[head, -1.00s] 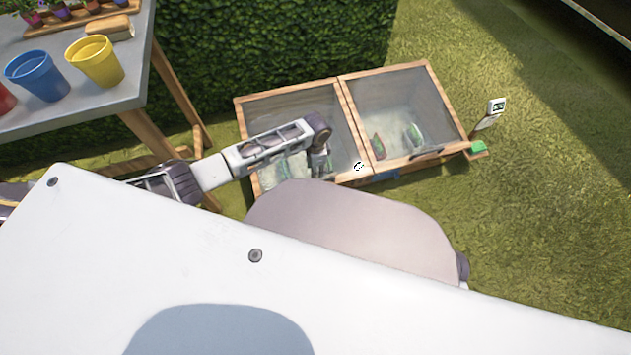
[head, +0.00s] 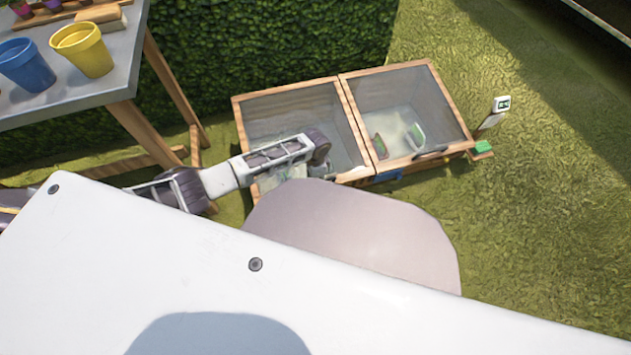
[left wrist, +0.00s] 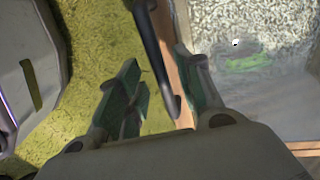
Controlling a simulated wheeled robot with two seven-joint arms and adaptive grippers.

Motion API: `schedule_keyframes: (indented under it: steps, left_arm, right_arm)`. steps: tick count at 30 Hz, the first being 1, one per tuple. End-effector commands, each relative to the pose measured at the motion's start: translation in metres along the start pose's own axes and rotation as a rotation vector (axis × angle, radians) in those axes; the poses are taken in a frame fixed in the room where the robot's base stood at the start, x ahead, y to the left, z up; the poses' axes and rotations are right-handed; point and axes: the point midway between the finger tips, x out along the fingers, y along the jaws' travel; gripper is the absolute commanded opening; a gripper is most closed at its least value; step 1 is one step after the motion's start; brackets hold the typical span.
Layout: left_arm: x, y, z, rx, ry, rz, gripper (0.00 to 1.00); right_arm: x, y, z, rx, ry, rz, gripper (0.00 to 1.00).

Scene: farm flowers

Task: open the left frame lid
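The cold frame has two wooden-rimmed glass lids side by side. The left frame lid (head: 288,112) lies shut, and the right lid (head: 400,95) looks shut too. My left gripper (left wrist: 156,64) is over the front edge of the left lid; in the head view my wrist and body partly hide it and the lid's front. In the left wrist view, a dark bar handle (left wrist: 160,58) runs along the wooden lid edge (left wrist: 182,40). My fingers are apart, one on each side of the handle, and I cannot tell whether they touch it. My right gripper is not in view.
A grey table (head: 75,72) with blue (head: 27,66) and yellow pots (head: 83,50) stands at the left. A hedge (head: 270,40) rises behind the frame. A small sign (head: 501,104) stands at its right. Open grass (head: 540,200) lies to the right.

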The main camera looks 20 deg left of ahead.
Motion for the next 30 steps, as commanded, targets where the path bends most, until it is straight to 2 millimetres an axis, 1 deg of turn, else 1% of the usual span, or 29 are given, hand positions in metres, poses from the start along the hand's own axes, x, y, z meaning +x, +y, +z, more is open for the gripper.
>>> schedule_keyframes:
  steps: [1,5,15,16,17,24,30]
  left_arm:
    - [0.0036,-0.0001,-0.0001,0.000,0.000,0.000,0.35]
    - [0.0073,-0.0001,-0.0001,0.000,0.000,0.000,0.35]
    - [0.0082,-0.0001,0.0000,0.001,0.000,0.000,0.35]
    - [0.0082,-0.0001,0.0000,0.001,0.000,0.000,0.34]
    - [0.0082,-0.0001,0.0001,0.001,0.000,0.000,0.30]
    - [0.0082,-0.0001,0.0001,0.000,0.000,0.000,0.00]
    - [0.0082,-0.0001,0.0002,0.000,0.000,0.000,0.00]
  right_arm:
    - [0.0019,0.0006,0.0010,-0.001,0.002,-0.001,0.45]
    - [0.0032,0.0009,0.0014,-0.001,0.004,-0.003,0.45]
    - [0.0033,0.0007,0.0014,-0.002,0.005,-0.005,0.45]
    - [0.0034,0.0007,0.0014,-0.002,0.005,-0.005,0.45]
    - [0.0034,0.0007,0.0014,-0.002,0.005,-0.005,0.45]
    - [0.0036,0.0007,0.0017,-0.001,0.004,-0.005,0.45]
    - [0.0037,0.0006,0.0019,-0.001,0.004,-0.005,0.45]
